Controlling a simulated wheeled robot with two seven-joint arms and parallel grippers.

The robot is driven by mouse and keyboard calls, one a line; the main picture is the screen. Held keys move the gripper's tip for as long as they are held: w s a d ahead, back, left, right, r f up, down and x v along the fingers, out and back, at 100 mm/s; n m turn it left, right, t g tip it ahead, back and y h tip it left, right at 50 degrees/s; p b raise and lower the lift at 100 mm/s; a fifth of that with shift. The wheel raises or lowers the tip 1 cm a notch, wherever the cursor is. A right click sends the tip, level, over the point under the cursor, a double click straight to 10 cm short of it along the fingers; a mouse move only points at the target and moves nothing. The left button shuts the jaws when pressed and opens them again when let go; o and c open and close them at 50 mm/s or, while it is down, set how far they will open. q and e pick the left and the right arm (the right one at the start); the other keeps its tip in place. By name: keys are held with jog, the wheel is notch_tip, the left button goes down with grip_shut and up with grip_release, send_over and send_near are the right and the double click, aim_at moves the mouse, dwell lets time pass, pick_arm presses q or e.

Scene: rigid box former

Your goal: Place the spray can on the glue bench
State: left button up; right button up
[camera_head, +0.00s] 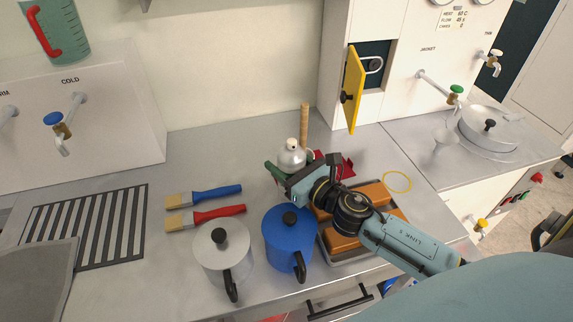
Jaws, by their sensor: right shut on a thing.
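My right gripper (287,178) is over the middle of the grey worktop, behind the blue lidded pot. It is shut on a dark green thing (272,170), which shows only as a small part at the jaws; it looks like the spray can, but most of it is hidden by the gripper. I cannot tell whether it touches the worktop. The grey worktop (220,160) runs along the wall; I cannot tell whether it is the glue bench. My left gripper is not in view.
A silver vessel (291,157) stands just behind my right gripper. A blue pot (284,250) and a grey pot (222,255) stand in front. Two brushes (220,190) lie left, beside a slotted grille (92,225). A tray of orange blocks (343,243) lies under my right arm. A yellow door (353,90) hangs open.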

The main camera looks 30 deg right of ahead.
jog(key=shift+w+r, duration=0.1)
jog(key=shift+r, duration=0.05)
jog(key=o, duration=1.6)
jog(key=shift+f, duration=0.25)
